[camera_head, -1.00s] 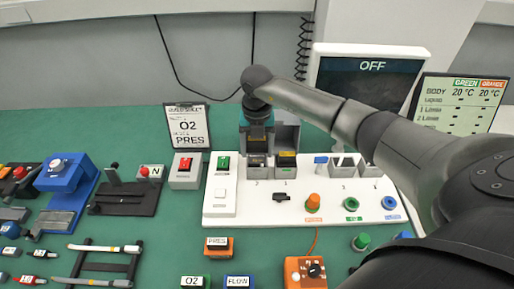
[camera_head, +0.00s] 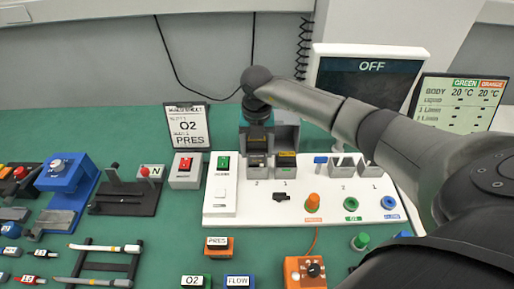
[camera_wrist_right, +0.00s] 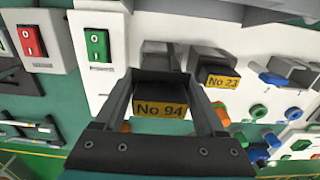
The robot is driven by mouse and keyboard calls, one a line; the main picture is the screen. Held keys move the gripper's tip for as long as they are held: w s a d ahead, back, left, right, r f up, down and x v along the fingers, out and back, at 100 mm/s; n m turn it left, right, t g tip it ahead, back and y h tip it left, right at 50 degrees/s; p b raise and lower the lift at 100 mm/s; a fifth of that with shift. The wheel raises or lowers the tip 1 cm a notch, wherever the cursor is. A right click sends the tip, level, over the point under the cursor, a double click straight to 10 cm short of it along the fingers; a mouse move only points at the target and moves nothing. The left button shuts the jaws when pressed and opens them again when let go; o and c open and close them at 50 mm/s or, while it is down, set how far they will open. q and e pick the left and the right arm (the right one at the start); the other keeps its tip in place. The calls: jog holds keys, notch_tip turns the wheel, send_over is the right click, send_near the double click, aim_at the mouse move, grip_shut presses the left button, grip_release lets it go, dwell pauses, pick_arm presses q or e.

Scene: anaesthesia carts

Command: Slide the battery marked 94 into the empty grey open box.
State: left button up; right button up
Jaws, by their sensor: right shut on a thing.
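The battery marked 94 (camera_wrist_right: 160,108) is between the two fingers of my right gripper (camera_wrist_right: 163,88), its yellow label facing the wrist camera. In the head view my right gripper (camera_head: 258,148) is over the left grey box, at the mark 2 of the white panel. In the wrist view this grey open box (camera_wrist_right: 158,52) shows just beyond the battery, in line with it. The battery's far end is hidden, so I cannot tell how far it is inside. My left gripper is not in view.
A battery marked 23 (camera_wrist_right: 220,80) sits in the neighbouring box on the right, close to my right finger. The white panel (camera_head: 235,205) carries switches and coloured knobs. A red-switch box (camera_head: 186,170) stands left. A dark monitor (camera_head: 368,82) stands behind, near my arm.

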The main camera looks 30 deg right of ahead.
jog(key=shift+f+b, duration=0.95)
jog(key=shift+f, duration=0.25)
jog(key=o, duration=1.1)
notch_tip(320, 180, up, 15)
jog(key=shift+r, duration=0.15)
dwell(0.3)
